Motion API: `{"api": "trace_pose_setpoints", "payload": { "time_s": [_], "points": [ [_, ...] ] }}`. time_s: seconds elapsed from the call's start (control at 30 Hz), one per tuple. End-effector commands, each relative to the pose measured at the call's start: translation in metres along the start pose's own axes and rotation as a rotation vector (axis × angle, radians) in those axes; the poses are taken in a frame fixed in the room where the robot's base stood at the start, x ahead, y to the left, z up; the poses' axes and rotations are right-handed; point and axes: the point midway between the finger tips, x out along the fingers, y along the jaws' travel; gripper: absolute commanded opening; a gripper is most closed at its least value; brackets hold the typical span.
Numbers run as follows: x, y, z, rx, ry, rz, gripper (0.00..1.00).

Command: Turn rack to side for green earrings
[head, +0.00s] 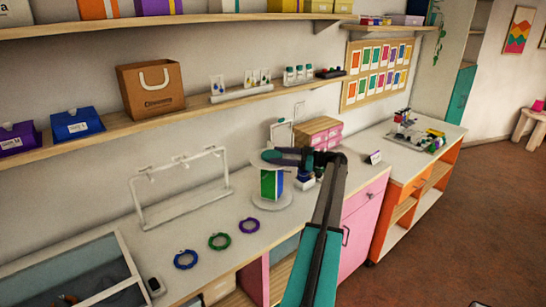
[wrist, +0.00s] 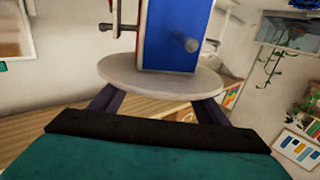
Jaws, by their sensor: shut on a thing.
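The rack (head: 265,186) stands upright on a round pale base on the counter. A green face and a blue face show in the head view. In the wrist view its blue face (wrist: 172,35) with grey pegs and part of a red face show beside a round pale plate (wrist: 160,80). My gripper (head: 272,156) is at the rack's top, its dark fingers shut on the rack. In the wrist view the fingers run up behind the plate, which hides their tips. I cannot make out green earrings.
Blue (head: 186,259), green (head: 219,241) and purple (head: 249,225) rings lie on the counter in front. A white hanging stand (head: 185,211) is to the left. A shelf (head: 200,105) runs above.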

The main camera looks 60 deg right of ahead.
Motion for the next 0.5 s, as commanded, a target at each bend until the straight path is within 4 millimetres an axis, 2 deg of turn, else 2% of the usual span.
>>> {"api": "trace_pose_setpoints", "payload": {
  "time_s": [0.03, 0.33, 0.37, 0.43, 0.5],
  "points": [
    [-0.0076, -0.0003, 0.0023, 0.005, -0.005, 0.002, 0.29],
    [-0.0046, -0.0017, 0.0027, 0.005, -0.006, -0.003, 0.29],
    [-0.0045, -0.0018, 0.0028, 0.005, -0.006, -0.003, 0.72],
    [-0.004, -0.0017, 0.0025, 0.004, -0.005, -0.003, 0.84],
    [-0.0026, -0.0016, 0.0021, 0.003, -0.005, -0.004, 0.88]
  ]
}}
